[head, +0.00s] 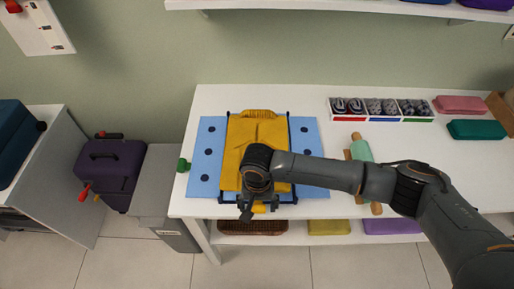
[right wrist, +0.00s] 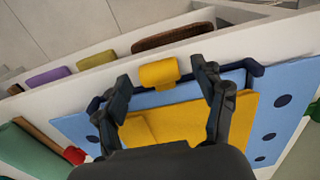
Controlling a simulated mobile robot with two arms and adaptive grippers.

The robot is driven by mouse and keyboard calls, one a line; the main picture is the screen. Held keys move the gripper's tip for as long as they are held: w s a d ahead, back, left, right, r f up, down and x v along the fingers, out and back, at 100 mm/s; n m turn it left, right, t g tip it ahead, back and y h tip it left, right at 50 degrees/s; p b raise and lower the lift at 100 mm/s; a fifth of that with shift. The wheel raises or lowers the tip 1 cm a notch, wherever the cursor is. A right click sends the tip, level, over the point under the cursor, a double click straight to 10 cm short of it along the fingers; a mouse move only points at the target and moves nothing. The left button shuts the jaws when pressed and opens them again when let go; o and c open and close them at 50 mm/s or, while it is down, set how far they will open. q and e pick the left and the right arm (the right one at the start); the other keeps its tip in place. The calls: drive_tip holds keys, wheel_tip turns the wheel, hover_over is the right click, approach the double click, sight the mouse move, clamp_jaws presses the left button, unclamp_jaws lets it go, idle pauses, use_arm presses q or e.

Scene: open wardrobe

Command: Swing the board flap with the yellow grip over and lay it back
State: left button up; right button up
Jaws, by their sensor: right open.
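A light-blue folding board (head: 208,160) with dark round spots lies on the white table, and it also shows in the right wrist view (right wrist: 262,130). A folded-looking yellow garment (head: 240,140) covers its middle. A dark frame runs along the middle flap, with the yellow grip (head: 259,208) at the table's front edge. My right gripper (head: 256,206) is above this grip. In the right wrist view the yellow grip (right wrist: 158,72) appears between the open fingers of my right gripper (right wrist: 162,74), with gaps on both sides. My arm hides part of the garment and board.
A green knob (head: 183,165) sits at the board's left side. A rolling pin (head: 361,150) lies to the right, partly behind my arm. A compartment box of patterned items (head: 380,108), a pink case (head: 460,104) and a green case (head: 476,130) stand farther right.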

drive_tip(key=shift+f, duration=0.7)
idle(0.3)
drive_tip(key=c, duration=0.8)
